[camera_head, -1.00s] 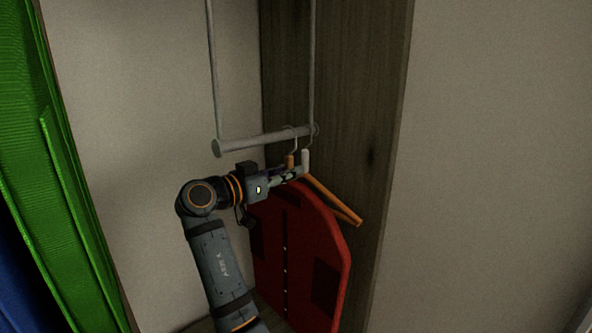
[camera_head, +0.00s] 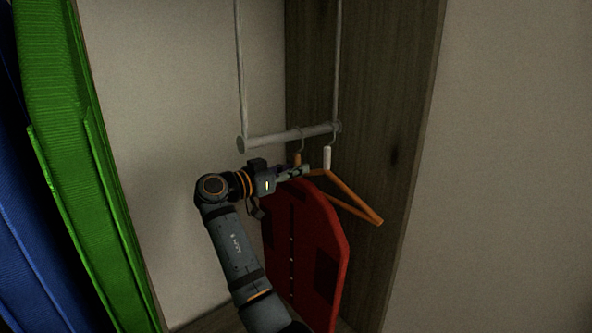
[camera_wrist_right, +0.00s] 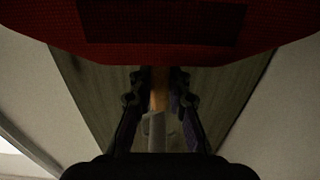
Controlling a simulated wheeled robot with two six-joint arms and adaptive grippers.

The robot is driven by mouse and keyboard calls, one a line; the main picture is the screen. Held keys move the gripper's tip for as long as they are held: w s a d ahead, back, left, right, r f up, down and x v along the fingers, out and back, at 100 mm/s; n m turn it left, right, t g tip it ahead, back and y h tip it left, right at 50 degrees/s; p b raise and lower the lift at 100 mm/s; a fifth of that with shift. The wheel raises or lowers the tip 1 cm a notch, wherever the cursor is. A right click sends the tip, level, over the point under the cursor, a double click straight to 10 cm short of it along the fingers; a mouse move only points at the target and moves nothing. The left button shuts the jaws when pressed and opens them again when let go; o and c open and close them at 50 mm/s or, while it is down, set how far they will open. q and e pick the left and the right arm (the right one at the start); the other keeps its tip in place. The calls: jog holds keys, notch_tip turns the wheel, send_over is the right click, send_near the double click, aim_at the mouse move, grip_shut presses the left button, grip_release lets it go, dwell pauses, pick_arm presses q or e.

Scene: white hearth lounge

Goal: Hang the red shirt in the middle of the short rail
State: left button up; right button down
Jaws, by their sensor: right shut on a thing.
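The red shirt (camera_head: 325,255) hangs below my right gripper (camera_head: 298,172), on a hanger with an orange neck (camera_head: 297,159). The gripper is shut on that neck; the shirt also fills the top of the right wrist view (camera_wrist_right: 250,40). The hanger's hook (camera_head: 300,134) shows at the short rail (camera_head: 275,138), right of the rail's middle; I cannot tell whether it rests on the rail. My left gripper is out of view.
A wooden hanger with a white neck (camera_head: 327,157) and a bare bar (camera_head: 352,203) is at the rail's right end, close beside the shirt. A dark wood panel (camera_head: 400,110) stands behind. Green (camera_head: 65,100) and blue (camera_head: 30,220) garments hang at left. The rail's left part is clear.

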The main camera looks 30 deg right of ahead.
jog(key=shift+r, duration=0.1)
jog(key=c, duration=1.2)
grip_release()
jog(key=shift+s, duration=0.1)
jog(key=shift+a, duration=0.15)
jog(key=a, duration=0.7)
jog(key=shift+s, duration=0.25)
